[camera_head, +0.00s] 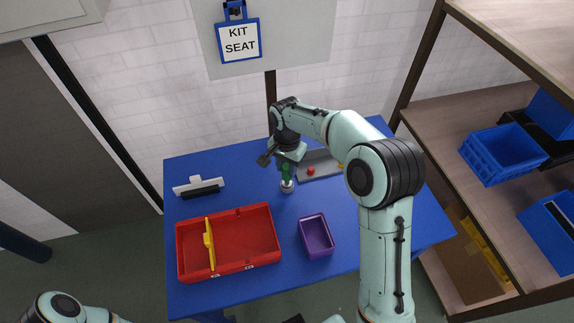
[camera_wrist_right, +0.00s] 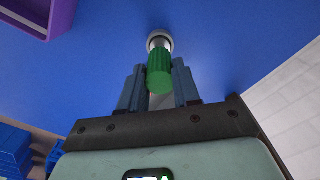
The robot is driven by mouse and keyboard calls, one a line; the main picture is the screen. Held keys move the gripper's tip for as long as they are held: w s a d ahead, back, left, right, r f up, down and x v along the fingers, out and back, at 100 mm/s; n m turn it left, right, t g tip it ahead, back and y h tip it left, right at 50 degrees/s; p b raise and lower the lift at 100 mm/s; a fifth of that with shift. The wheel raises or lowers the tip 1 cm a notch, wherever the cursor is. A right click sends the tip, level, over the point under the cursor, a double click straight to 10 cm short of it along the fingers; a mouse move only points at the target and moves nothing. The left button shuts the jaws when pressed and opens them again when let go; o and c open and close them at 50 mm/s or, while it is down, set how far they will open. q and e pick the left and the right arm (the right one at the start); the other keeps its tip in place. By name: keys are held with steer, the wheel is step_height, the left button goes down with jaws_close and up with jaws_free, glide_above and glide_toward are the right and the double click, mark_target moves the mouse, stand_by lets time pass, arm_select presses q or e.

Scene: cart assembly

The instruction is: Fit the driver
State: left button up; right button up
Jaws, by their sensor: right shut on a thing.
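The green, ribbed handle (camera_head: 286,173), which looks like the driver, stands about upright over the blue table. Below it is a round grey-white piece (camera_head: 287,187), a holder or the driver's own end; I cannot tell which. In the right wrist view the green handle (camera_wrist_right: 160,73) lies between the two dark fingers of my right gripper (camera_wrist_right: 159,88), with the pale round piece (camera_wrist_right: 158,40) beyond. My right gripper (camera_head: 286,166) is shut on the green handle from above. My left gripper is out of view; only part of my left arm shows at the lower left.
A red tray (camera_head: 257,264) with a yellow divider (camera_head: 209,241) and a purple bin (camera_head: 316,251) stand on the blue table (camera_head: 340,262). A white-and-black piece (camera_head: 199,186) lies at left. A grey tray (camera_head: 319,172) with a red knob is behind. A "KIT SEAT" sign (camera_head: 238,40) hangs above.

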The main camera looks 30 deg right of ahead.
steer(key=o, duration=1.1)
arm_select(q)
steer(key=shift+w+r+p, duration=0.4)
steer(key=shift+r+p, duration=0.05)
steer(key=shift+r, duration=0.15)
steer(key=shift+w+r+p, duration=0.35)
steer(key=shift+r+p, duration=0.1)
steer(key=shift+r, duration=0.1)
arm_select(e)
step_height(320, 180, up, 13)
steer(key=shift+r, duration=0.15)
